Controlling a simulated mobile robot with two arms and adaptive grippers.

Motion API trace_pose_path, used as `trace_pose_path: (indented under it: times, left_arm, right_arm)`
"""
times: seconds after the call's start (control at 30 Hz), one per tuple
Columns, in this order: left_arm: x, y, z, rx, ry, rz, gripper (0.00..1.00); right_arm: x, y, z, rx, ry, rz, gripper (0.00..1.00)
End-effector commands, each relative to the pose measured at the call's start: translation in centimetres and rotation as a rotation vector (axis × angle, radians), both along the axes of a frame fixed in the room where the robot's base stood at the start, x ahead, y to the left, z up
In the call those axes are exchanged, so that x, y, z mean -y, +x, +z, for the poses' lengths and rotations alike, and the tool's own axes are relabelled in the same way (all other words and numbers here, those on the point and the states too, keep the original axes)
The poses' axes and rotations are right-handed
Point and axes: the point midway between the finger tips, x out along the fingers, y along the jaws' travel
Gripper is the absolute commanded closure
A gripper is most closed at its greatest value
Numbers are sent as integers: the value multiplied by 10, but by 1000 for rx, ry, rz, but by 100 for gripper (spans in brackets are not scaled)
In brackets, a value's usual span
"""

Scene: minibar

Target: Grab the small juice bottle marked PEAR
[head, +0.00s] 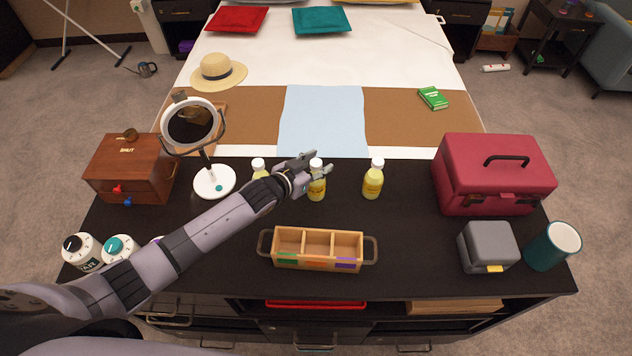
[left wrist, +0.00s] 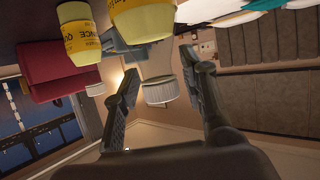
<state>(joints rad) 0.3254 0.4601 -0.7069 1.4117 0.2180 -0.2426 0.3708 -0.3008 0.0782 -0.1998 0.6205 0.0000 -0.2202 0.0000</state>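Three small juice bottles with white caps and pale yellow bodies stand in a row on the black counter: a left bottle (head: 260,172), a middle bottle (head: 317,188) and a right bottle (head: 374,183). Their labels are too small to read in the head view. My left gripper (head: 322,164) is at the middle bottle's top. In the left wrist view, my left gripper (left wrist: 160,88) is open, with a white cap (left wrist: 160,92) between its fingers. Two yellow-labelled bottles hang upside down there; the farther one's label (left wrist: 80,43) partly reads "NCE". I cannot make out PEAR. My right gripper is out of view.
A three-compartment wooden caddy (head: 318,268) stands in front of the bottles. A round mirror (head: 213,182) and wooden box (head: 118,178) are left; a red case (head: 495,190), grey box (head: 487,250) and teal mug (head: 548,250) are right. Clear counter lies right of the bottles.

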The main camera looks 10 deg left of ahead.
Motion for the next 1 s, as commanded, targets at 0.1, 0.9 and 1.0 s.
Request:
trace_pose_path:
  times: [0.1,0.9,1.0]
  left_arm:
    - [0,0,0,0,0,0,71]
    - [0,0,0,-1,0,0,100]
    - [0,0,0,-1,0,0,100]
  right_arm:
    - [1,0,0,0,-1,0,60]
    - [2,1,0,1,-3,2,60]
    - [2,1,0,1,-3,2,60]
